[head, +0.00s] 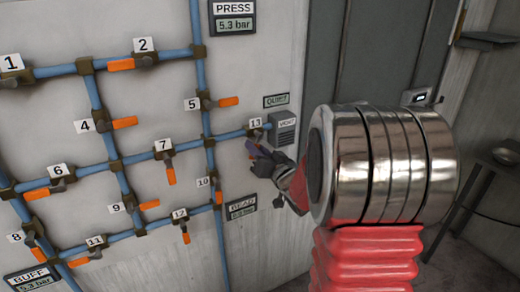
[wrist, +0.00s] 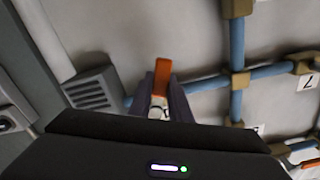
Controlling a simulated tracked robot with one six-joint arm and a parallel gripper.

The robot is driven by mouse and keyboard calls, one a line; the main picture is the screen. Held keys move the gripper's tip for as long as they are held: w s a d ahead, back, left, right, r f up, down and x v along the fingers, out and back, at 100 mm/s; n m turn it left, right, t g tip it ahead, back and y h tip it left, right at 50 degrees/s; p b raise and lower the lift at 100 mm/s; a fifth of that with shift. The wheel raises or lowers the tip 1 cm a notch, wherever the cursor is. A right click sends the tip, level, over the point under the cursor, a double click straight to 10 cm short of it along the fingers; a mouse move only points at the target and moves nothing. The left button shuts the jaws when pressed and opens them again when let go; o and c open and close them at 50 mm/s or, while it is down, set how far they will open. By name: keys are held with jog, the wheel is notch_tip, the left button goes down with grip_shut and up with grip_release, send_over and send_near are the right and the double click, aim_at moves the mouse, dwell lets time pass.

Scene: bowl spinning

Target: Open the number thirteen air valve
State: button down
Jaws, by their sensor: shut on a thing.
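The number thirteen label (head: 255,123) is on the wall at the right end of a horizontal blue pipe (head: 231,134), beside the vent box (head: 285,130). My gripper (head: 255,149) is at the valve just below this label and covers most of it in the head view. In the wrist view, the orange valve handle (wrist: 162,72) stands up between the two dark fingers of my gripper (wrist: 160,100). The fingers are shut on it. The handle's lower part and the valve body are largely hidden by the fingers and the gripper housing.
Other valves with orange handles surround it: number five (head: 228,101), number ten (head: 218,195) and number seven (head: 170,174). The vent box also shows in the wrist view (wrist: 95,90). A grey door (head: 390,60) and a small wall shelf (head: 488,40) are at the right.

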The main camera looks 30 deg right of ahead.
jog(key=c, duration=1.6)
grip_release()
jog(key=shift+c, duration=0.2)
jog(key=shift+s, duration=0.15)
jog(key=s, duration=1.3)
jog(key=shift+s+a, duration=0.3)
jog(key=shift+a, duration=0.05)
